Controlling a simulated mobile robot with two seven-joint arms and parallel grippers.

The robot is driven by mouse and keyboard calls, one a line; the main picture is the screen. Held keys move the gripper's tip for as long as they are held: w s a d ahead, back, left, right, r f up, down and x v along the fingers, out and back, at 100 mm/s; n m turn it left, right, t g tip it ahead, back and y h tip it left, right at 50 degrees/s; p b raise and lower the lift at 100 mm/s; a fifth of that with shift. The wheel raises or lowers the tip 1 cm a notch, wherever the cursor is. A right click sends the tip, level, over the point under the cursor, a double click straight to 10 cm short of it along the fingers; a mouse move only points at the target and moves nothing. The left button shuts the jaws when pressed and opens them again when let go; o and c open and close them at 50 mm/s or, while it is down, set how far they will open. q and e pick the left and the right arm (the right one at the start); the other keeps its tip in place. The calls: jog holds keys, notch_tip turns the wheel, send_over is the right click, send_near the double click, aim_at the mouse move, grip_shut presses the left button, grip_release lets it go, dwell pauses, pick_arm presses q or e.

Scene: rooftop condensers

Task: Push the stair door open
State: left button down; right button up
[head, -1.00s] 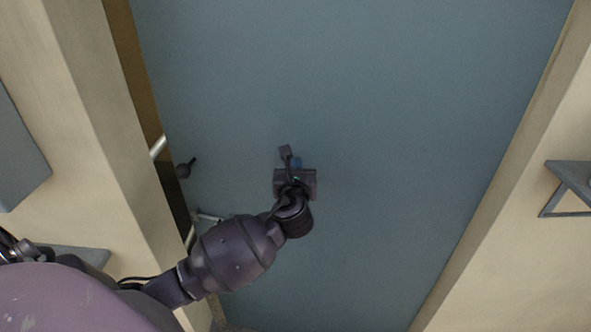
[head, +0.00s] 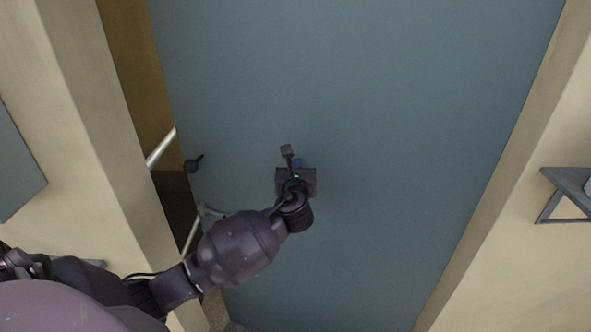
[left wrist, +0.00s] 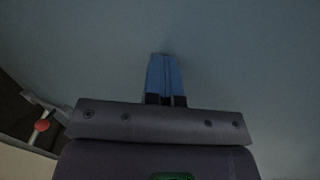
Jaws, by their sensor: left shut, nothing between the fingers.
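The stair door (head: 390,120) is a large blue-grey panel filling the middle of the head view. It stands partly open, with a gap along its left edge. A dark knob or lever (head: 192,165) sits near that left edge. My left gripper (head: 297,163) is at the door face, right of the lever; its hand hides most of the fingers. In the left wrist view the blue fingers (left wrist: 165,78) are together with nothing between them, pointing at the door (left wrist: 250,60). They appear to touch it or nearly so. My right gripper is not in view.
Beige walls frame the doorway on the left (head: 70,130) and right (head: 540,240). A pale railing (head: 161,148) shows in the dark gap. A grey shelf bracket (head: 567,192) juts from the right wall. A grey panel (head: 15,160) is at the far left.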

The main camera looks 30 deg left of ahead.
aim_at(302, 159)
pick_arm(q)
jog(key=w, duration=0.2)
jog(key=w+a, duration=0.1)
jog(key=w, duration=0.1)
dwell(0.6)
jog(key=shift+w+a+r, duration=0.1)
jog(key=shift+w+a, duration=0.05)
jog(key=shift+w, duration=0.55)
jog(key=shift+w+a, duration=0.2)
jog(key=shift+w, duration=1)
